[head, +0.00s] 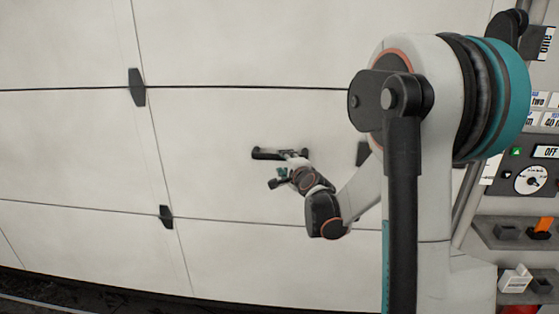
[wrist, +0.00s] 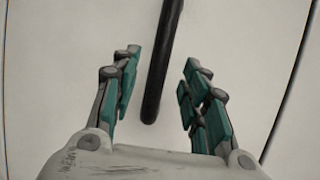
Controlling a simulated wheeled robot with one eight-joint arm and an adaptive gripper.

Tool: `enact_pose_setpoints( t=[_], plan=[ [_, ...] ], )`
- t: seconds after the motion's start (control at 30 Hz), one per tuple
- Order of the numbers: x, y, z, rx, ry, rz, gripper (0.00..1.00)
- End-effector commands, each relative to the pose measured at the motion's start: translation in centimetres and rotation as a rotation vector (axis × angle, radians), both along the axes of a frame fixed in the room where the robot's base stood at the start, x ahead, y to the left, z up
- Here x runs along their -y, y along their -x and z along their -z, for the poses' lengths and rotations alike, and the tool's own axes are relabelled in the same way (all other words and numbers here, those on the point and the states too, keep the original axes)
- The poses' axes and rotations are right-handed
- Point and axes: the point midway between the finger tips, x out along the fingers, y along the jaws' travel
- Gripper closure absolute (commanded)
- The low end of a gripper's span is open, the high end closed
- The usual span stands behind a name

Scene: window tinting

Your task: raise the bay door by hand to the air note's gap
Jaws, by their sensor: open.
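The bay door (head: 80,150) is a large pale sectional panel filling most of the head view, with dark seams and black hinges. A dark bar handle (head: 268,154) is fixed on its middle section. My gripper (head: 283,176) is at the handle's right part in the head view, partly hidden by my own wrist. In the wrist view the handle (wrist: 162,65) runs down from the top edge and ends between the open fingers of my gripper (wrist: 155,92). There is a gap on each side, and neither finger touches it there. The air note cannot be made out.
A control panel on the right carries an OFF display (head: 547,152), a dial gauge (head: 531,180) and labels (head: 539,99). Shelves below it hold small items, including an orange one (head: 544,224). A dark floor strip (head: 60,287) shows at the lower left.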

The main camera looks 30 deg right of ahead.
Motion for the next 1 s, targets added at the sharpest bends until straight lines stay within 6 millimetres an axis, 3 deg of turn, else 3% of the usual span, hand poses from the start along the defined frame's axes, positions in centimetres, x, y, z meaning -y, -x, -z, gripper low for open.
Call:
enact_pose_setpoints(
  t=[0.1,0.33,0.8,1.0],
  plan=[
    [0.4,-2.4,0.6,0.001,0.000,-0.001,0.59],
    [1.0,-5.5,1.1,0.001,0.000,0.000,0.59],
    [1.3,-6.6,1.2,0.000,-0.001,0.000,0.59],
    [1.3,-6.6,1.2,0.000,-0.001,0.000,1.00]
  ],
)
